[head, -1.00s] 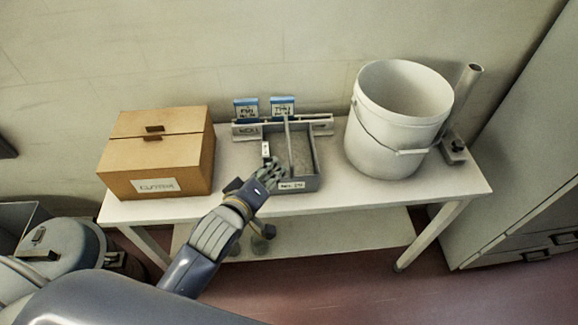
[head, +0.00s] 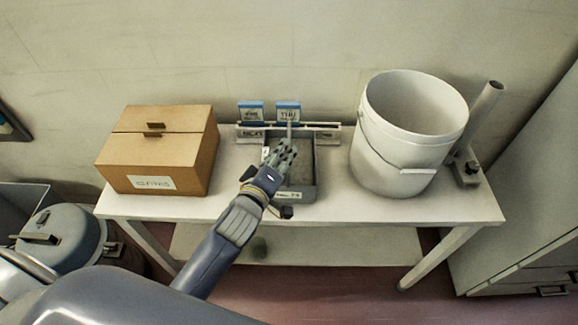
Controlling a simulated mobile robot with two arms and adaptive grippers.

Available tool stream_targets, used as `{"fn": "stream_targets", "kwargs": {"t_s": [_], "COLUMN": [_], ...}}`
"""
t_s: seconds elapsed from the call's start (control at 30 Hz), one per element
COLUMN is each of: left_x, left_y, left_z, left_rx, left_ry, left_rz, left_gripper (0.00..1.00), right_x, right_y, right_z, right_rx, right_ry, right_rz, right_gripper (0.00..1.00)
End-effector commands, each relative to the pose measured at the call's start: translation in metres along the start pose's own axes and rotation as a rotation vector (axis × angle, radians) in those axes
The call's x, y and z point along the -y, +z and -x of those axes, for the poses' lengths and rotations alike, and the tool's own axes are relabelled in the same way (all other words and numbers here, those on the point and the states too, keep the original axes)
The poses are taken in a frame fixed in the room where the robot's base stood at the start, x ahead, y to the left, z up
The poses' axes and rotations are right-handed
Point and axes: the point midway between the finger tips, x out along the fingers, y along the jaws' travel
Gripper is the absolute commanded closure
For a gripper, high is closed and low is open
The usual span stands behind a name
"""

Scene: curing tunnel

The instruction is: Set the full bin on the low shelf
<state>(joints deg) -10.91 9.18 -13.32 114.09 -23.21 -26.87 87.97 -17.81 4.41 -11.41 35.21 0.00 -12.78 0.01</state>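A grey divided bin (head: 306,160) with a label on its front wall stands on the white table (head: 440,208). My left gripper (head: 281,152) reaches over the bin's front wall, with its fingers at the left part near the divider. It hides much of the left compartment, and I cannot tell whether the fingers are closed on anything. The right compartment shows a grey inside; how full it is I cannot tell. The low shelf (head: 340,245) is under the table top, and its visible right part is bare. My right gripper is not in view.
A closed cardboard box (head: 157,153) stands left of the bin, and a large white bucket (head: 408,135) stands right. A rail with two blue-topped cards (head: 288,111) is behind the bin. A metal tube (head: 485,115) stands by the bucket. A grey lidded drum (head: 58,238) is at lower left.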

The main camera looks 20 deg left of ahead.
Motion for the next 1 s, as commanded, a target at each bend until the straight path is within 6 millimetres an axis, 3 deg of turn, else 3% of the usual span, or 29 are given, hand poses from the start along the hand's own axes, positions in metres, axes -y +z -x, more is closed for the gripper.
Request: {"fn": "stream_targets", "kwargs": {"t_s": [0.5,0.8,0.97,1.0], "left_x": [-0.001,0.0,0.0,0.0], "left_y": [0.002,0.002,0.002,0.002], "left_z": [-0.05,-0.053,-0.053,-0.053], "left_rx": [0.001,0.001,0.001,0.001], "left_ry": [0.0,0.0,-0.001,-0.001], "left_rz": [0.0,0.0,0.0,0.0], "left_gripper": [0.67,0.67,1.0,1.0], "right_x": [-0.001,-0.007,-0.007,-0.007], "right_y": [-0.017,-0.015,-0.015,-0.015], "right_z": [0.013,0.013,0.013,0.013], "right_rx": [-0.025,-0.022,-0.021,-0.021], "right_ry": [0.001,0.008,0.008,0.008], "right_rz": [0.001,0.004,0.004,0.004], "right_gripper": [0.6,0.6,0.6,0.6]}}
